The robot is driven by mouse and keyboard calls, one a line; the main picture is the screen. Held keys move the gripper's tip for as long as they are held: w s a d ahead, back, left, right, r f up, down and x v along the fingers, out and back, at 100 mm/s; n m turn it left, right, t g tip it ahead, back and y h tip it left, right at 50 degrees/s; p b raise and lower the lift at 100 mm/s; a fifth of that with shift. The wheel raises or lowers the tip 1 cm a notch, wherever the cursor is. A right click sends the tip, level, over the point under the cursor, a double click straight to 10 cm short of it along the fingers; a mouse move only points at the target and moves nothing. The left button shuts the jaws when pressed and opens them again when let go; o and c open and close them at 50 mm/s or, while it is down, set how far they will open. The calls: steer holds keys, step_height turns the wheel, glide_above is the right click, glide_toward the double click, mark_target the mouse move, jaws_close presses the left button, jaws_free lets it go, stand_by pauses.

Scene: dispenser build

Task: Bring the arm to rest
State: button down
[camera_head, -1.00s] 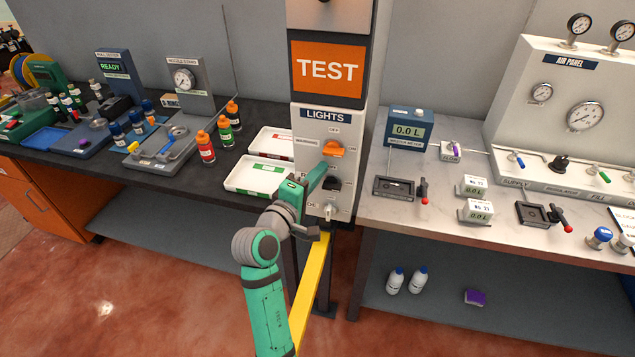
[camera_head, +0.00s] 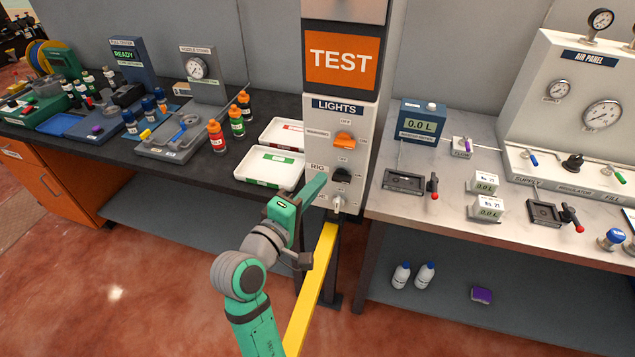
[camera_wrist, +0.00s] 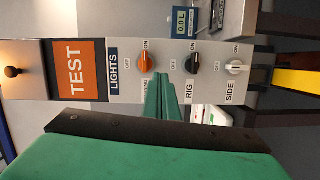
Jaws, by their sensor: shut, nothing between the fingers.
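My green arm reaches up from the bottom of the head view. My gripper (camera_head: 315,188) is shut and empty, its fingers together in front of the lower left part of the lights panel (camera_head: 322,133). In the wrist view the shut fingers (camera_wrist: 160,98) point at the panel, between the orange knob (camera_wrist: 145,62) and the black knob (camera_wrist: 192,63). I cannot tell whether the fingertips touch the panel. The orange knob also shows in the head view (camera_head: 345,139), with the black knob (camera_head: 341,175) and a pale knob (camera_head: 338,203) below it.
A yellow bar (camera_head: 312,290) runs below the panel beside my arm. Left of the panel, a white tray with a green label (camera_head: 268,168) and bottles stand on the dark bench. The right bench holds gauges and an air panel (camera_head: 590,125). Open floor lies at lower left.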

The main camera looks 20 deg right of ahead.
steer(key=shift+f, duration=0.1)
steer(key=s+a+f+n+t+y, duration=0.1)
steer(key=s+a+f+y, duration=0.25)
steer(key=f, duration=0.35)
steer(key=s+a+f+t+y, duration=0.25)
steer(key=s+f, duration=0.25)
steer(key=f, duration=0.3)
steer(key=s+a+f+n+y, duration=0.1)
steer(key=s+a+f+y, duration=0.25)
steer(key=f, duration=0.35)
steer(key=s+a+f+m+y, duration=0.1)
steer(key=s, duration=0.3)
steer(key=s+a+f+m+y, duration=0.1)
steer(key=s+a, duration=0.1)
steer(key=s, duration=0.2)
steer(key=s+a+f+m+y, duration=0.1)
steer(key=s+f, duration=0.1)
steer(key=s, duration=0.2)
steer(key=shift+s+a, duration=0.3)
steer(key=shift+a, duration=0.1)
steer(key=s+r+m, duration=0.1)
steer(key=s+m, duration=0.2)
steer(key=s, duration=0.3)
steer(key=s+a+r+m, duration=0.1)
steer(key=s+m, duration=0.2)
steer(key=s, duration=0.3)
steer(key=shift+s+a+r+y, duration=0.2)
steer(key=shift+s+r+y, duration=0.1)
steer(key=shift+r+y, duration=0.05)
